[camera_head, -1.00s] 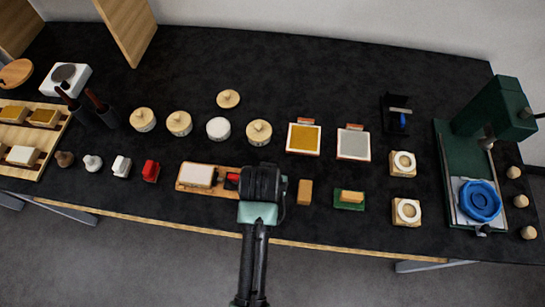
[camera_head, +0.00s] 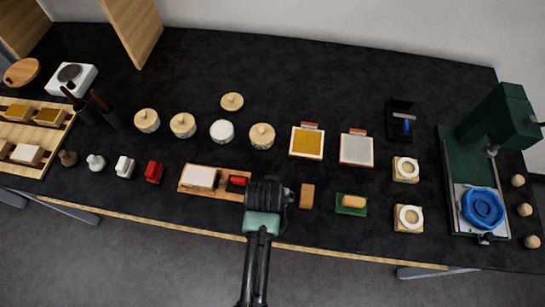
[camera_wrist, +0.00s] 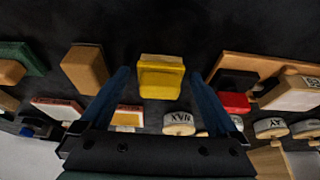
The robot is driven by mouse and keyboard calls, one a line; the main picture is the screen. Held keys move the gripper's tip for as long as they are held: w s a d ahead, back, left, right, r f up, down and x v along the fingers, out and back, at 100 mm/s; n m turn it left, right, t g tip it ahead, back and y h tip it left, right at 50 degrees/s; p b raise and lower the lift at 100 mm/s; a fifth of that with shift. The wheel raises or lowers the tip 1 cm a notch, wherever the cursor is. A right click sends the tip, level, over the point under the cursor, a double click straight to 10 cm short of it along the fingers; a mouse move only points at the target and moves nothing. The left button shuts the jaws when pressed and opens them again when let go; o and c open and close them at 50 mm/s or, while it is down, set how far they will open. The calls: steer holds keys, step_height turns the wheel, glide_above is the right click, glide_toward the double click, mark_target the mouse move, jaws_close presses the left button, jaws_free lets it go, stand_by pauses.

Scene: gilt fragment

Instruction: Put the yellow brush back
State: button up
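The yellow brush (camera_wrist: 160,78) shows in the wrist view as a yellow block with a raised step, between the two blue fingers. Dark gaps show on both sides of it. My gripper (camera_wrist: 159,72) is open, its fingertips on either side of the brush; I cannot tell how far above the tabletop they are. In the head view my gripper (camera_head: 267,196) is over the front part of the black table and hides the brush.
A wooden board (camera_head: 222,194) with a white block and a red piece lies just left of my gripper. A tan block (camera_head: 307,196) and a green tray (camera_head: 352,211) lie to its right. Round lidded pots (camera_head: 262,136) stand behind. A green press (camera_head: 490,140) stands far right.

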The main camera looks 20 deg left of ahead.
steer(key=v, duration=1.2)
steer(key=w+r+m+t+y, duration=0.1)
steer(key=w+r+t, duration=0.4)
steer(key=r, duration=0.5)
steer(key=w+r+t, duration=0.2)
steer(key=w+r, duration=0.6)
steer(key=r, duration=0.1)
steer(key=w+d+r+t, duration=0.2)
steer(key=r+t, duration=0.1)
steer(key=r, duration=0.5)
steer(key=w+d+r+t, duration=0.1)
steer(key=d+r+t, duration=0.1)
steer(key=r, duration=0.6)
steer(key=s+d+r+t, duration=0.2)
steer(key=s+r+t, duration=0.1)
steer(key=r, duration=0.6)
steer(key=s+d+r+m+t+h, duration=0.1)
steer(key=s+d+r+t, duration=0.2)
steer(key=r, duration=0.6)
steer(key=s+d+r+m+t+h, duration=0.1)
steer(key=s+r+t, duration=0.4)
steer(key=r, duration=0.5)
steer(key=shift+s+d, duration=0.15)
steer(key=shift+d, duration=0.55)
